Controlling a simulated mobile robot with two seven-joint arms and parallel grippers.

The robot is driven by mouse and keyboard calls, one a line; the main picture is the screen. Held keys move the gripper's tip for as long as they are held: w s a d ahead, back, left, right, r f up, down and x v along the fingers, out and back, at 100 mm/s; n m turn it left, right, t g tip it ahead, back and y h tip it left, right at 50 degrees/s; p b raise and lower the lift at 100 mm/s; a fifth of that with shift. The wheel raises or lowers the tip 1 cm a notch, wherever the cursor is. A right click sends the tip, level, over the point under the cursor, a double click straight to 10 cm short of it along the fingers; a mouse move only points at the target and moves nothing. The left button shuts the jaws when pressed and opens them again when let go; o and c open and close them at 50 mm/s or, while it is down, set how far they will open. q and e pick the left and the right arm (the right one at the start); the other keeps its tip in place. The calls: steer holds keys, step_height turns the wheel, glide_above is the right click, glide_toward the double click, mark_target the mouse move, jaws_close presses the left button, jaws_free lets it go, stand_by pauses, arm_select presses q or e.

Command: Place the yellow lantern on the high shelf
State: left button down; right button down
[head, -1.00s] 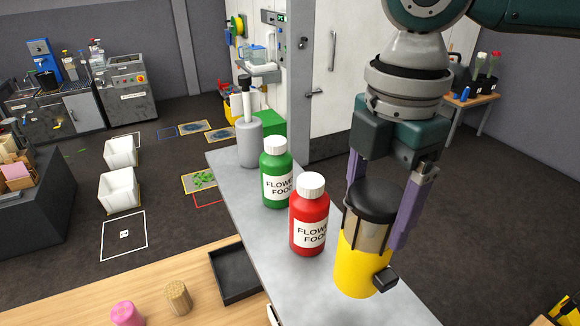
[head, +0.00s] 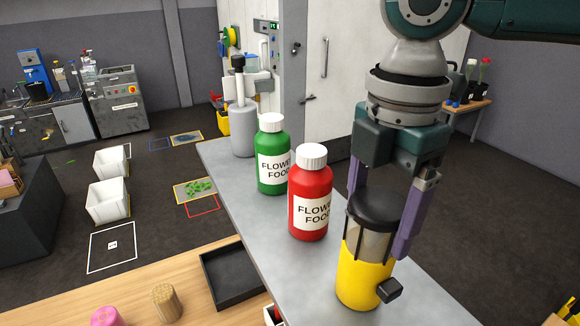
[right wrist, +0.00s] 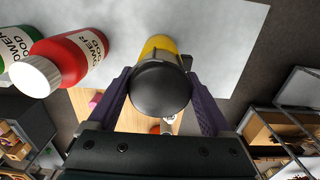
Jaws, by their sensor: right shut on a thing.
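The yellow lantern (head: 360,275) has a black domed cap, a clear middle and a yellow base. It stands upright over the near part of the long grey shelf (head: 247,207); I cannot tell whether its base touches the surface. My right gripper (head: 377,225) comes down from above, shut on the lantern, with a purple finger on each side. In the right wrist view the lantern (right wrist: 158,45) shows cap-first between the fingers, with the pale shelf (right wrist: 215,35) behind it. My left gripper is not in view.
On the shelf, a red flower-food bottle (head: 311,200) stands left of the lantern, with a green one (head: 272,160) and a grey bottle (head: 243,128) farther back. Below is a wooden table with a black tray (head: 232,276). Shelf surface around the lantern's right side is clear.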

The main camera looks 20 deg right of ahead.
jaws_free()
step_height(320, 180, up, 12)
steer(key=b, duration=0.3)
steer(key=shift+a+f+b, duration=0.1)
steer(key=shift+f+b, duration=0.05)
steer(key=shift+b, duration=0.25)
steer(key=s+a+f+m+t+y, duration=0.2)
steer(key=s+a+f+m+y, duration=0.3)
steer(key=a+f, duration=0.85)
steer(key=s+d+f+m+h, duration=0.1)
steer(key=s+d+f+m, duration=0.1)
steer(key=s+d+m, duration=0.1)
steer(key=s+d+f+m+t+h, duration=0.1)
steer(key=s+d+f+m+h, duration=0.1)
steer(key=s+d+m, duration=0.2)
steer(key=s+d+f+m+h, duration=0.1)
steer(key=s+d+f+m, duration=0.1)
steer(key=s+d+m, duration=0.1)
steer(key=shift+s+d+f+m+t+h, duration=0.15)
steer(key=shift+s+f+m+h, duration=0.1)
steer(key=shift+m, duration=0.3)
steer(key=shift+s+d+f+m+t+h, duration=0.15)
steer(key=shift+s+m, duration=0.1)
steer(key=shift+m, duration=0.3)
